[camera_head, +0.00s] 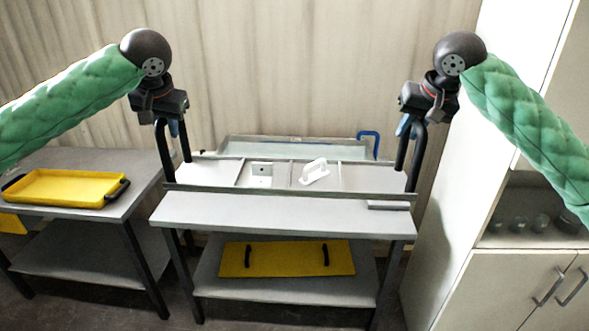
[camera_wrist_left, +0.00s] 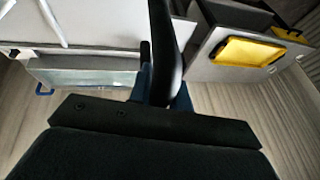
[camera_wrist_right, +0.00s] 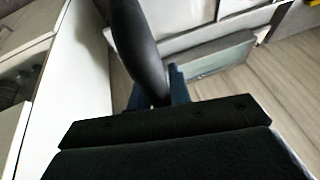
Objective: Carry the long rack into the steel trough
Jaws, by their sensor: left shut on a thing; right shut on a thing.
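The long rack (camera_head: 225,172) is a light grey divided tray with a tall black handle at each end. It is level over the table, and I cannot tell whether it touches the top. My left gripper (camera_head: 172,124) is shut on its left handle (camera_head: 166,150), which also shows in the left wrist view (camera_wrist_left: 165,50). My right gripper (camera_head: 406,124) is shut on its right handle (camera_head: 416,155), seen too in the right wrist view (camera_wrist_right: 135,45). The steel trough (camera_head: 290,145) is behind the rack, mostly hidden, with a blue handle (camera_head: 372,136) at its right.
A white handled piece (camera_head: 315,172) and a white bracket (camera_head: 262,170) show within the rack. The grey table (camera_head: 280,215) has a yellow board (camera_head: 285,259) on its lower shelf. A yellow tray (camera_head: 65,187) lies on the left table; a white cabinet (camera_head: 455,200) stands close at right.

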